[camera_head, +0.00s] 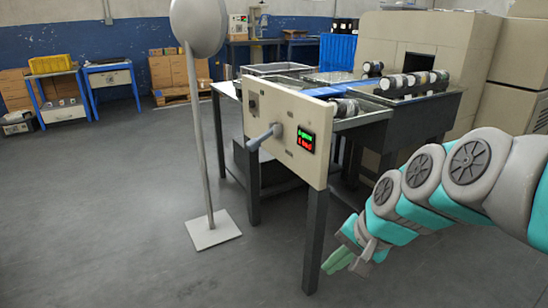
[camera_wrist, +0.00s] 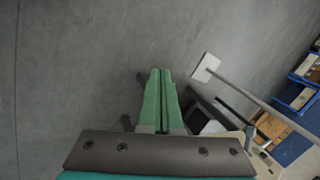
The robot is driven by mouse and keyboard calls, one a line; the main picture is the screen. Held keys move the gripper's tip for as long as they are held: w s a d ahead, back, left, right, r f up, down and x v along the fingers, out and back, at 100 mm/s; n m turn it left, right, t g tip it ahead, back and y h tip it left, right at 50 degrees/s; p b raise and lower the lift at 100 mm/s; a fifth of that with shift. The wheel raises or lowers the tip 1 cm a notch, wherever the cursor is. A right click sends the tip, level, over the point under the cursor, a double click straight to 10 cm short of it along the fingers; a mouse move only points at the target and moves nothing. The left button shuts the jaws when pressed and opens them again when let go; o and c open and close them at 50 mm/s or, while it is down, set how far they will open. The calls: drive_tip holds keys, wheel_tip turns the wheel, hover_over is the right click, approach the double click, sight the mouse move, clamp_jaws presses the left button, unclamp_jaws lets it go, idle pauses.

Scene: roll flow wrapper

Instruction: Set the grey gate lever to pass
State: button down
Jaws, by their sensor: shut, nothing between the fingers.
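The grey gate lever (camera_head: 263,137) sticks out of the front of a cream panel (camera_head: 284,118) in the head view. It slants down to the left from its pivot. My gripper (camera_head: 340,262) is low at the right, below the panel and well apart from the lever. In the wrist view, its green fingers (camera_wrist: 160,72) are together with nothing between them, over grey floor.
A pole with a round disc (camera_head: 199,25) stands on a square base (camera_head: 213,230) left of the panel; the base also shows in the wrist view (camera_wrist: 206,67). A dark table leg (camera_head: 315,240) stands between the lever and my gripper. The floor at left is clear.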

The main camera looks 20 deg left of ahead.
drive_tip(key=w+a+r+m+t+y+b, duration=0.15)
drive_tip(key=w+a+m, duration=0.25)
drive_tip(key=w+a, duration=0.55)
drive_tip(key=w+a+r+m+t+y+b, duration=0.1)
drive_tip(key=w+a+m+t+y+b, duration=0.2)
drive_tip(key=w+a, duration=0.65)
drive_tip(key=w+a+f+m+t+b, duration=0.1)
drive_tip(key=w+a+f+m+t, duration=0.1)
drive_tip(key=w+m, duration=0.4)
drive_tip(key=w+a+f+m+t+b, duration=0.1)
drive_tip(key=w+a+m, duration=0.3)
drive_tip(key=w, duration=0.9)
drive_tip(key=shift+a+f+m+t, duration=0.25)
drive_tip(key=shift+f+m+t, duration=0.55)
drive_tip(key=shift+m, duration=0.3)
drive_tip(key=shift+f, duration=0.1)
